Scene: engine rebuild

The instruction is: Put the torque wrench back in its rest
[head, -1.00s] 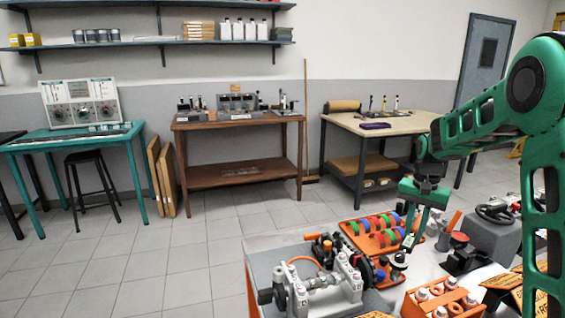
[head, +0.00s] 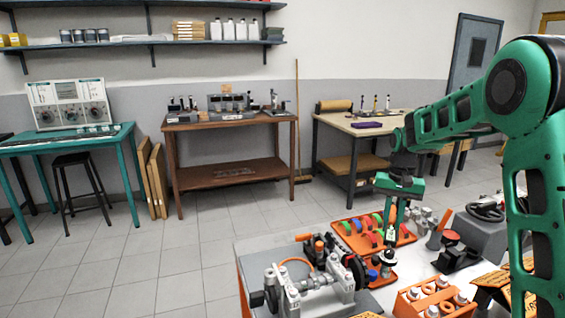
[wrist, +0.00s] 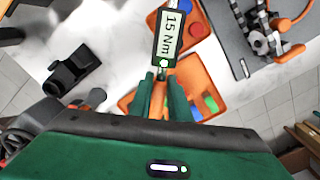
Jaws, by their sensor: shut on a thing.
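My gripper (wrist: 161,88) is shut on the orange handle of the torque wrench (wrist: 168,38), whose display reads 15 Nm. The wrench points away from the gripper in the wrist view. In the head view my gripper (head: 392,212) is above the bench, with the wrench (head: 390,240) hanging below it near the orange tray's right side. A black block with a notch (wrist: 75,70) stands on the bench left of the wrench in the wrist view. It may be the rest, but I cannot tell for sure. It also shows in the head view (head: 455,258), right of my gripper.
The orange tray (head: 345,236) holds several coloured parts. A grey engine assembly (head: 310,285) stands at the bench's front left. An orange rack (head: 412,302) of grey-topped parts stands in front, and a grey block with a black handwheel (head: 485,235) at the right. White bench surface is bare between them.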

